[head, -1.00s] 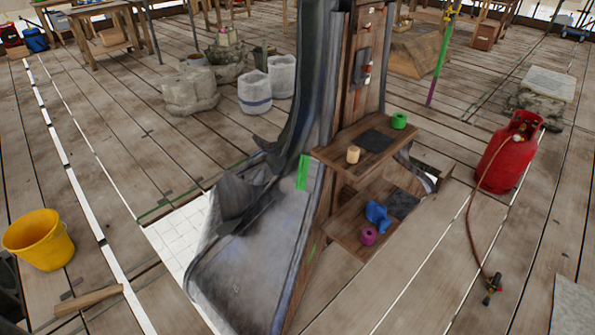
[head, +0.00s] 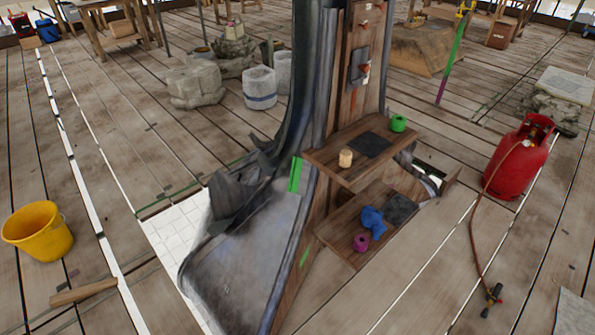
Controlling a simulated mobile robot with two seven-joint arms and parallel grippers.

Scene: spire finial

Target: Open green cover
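A green flat piece (head: 295,174), which may be the green cover, sits upright on the edge of the wooden spire structure, at the left end of the upper shelf (head: 325,158). A second small green patch (head: 305,257) shows lower on the structure's side. A green ring-like object (head: 398,123) stands at the far right of the upper shelf. I cannot tell for sure which green thing is the cover. Neither of my grippers shows in the head view.
The upper shelf also holds a tan cylinder (head: 346,158). The lower shelf (head: 330,243) holds a blue object (head: 373,221) and a magenta one (head: 361,242). A red gas bottle (head: 517,162) with a hose stands right, a yellow bucket (head: 38,232) left. Plank floor between is largely clear.

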